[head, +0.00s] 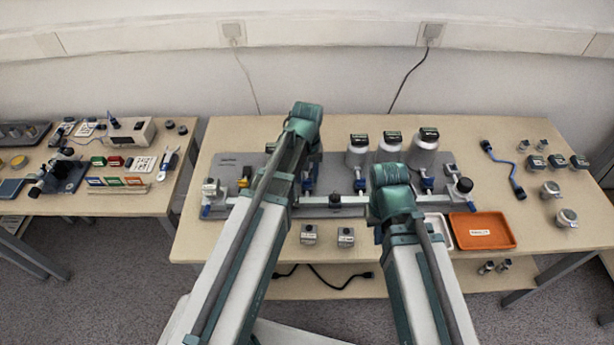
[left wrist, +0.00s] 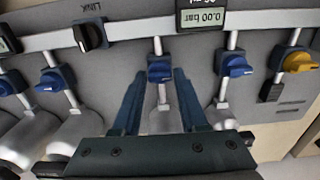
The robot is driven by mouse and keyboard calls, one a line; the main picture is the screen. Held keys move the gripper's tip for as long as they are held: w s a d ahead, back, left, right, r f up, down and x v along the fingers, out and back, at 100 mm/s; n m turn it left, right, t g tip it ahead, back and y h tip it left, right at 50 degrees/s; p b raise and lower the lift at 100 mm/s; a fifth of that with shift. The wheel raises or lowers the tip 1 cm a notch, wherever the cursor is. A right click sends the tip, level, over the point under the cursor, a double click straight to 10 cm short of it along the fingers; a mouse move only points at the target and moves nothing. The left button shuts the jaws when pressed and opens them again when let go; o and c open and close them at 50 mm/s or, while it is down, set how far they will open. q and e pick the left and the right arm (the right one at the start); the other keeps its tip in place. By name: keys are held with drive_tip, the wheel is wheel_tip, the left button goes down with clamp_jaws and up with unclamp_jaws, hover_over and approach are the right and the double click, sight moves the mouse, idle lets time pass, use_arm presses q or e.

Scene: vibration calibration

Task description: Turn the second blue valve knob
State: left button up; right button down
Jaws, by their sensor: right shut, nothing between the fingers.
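The manifold's blue valve knobs stand in a row on small branch pipes. The second blue knob, counted from the yellow end, is in the middle of the left wrist view (left wrist: 159,68). My left gripper (left wrist: 158,80) is open, with a finger on either side of this knob's branch pipe; contact is unclear. Another blue knob (left wrist: 235,65) is to the right, and a third (left wrist: 52,79) to the left. In the head view my left arm hides its gripper and part of the row. My right gripper (head: 379,235) is mostly hidden behind its arm and is shut, empty.
A yellow knob (left wrist: 299,62), a black knob (left wrist: 90,35) and a gauge reading 0.00 bar (left wrist: 204,16) are close by. Metal canisters (head: 425,158) stand at the panel's back. An orange tray (head: 490,243) lies to the right.

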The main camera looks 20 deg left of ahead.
use_arm(q)
clamp_jaws()
drive_tip(key=m, duration=1.3)
drive_tip(key=shift+m, duration=2.4)
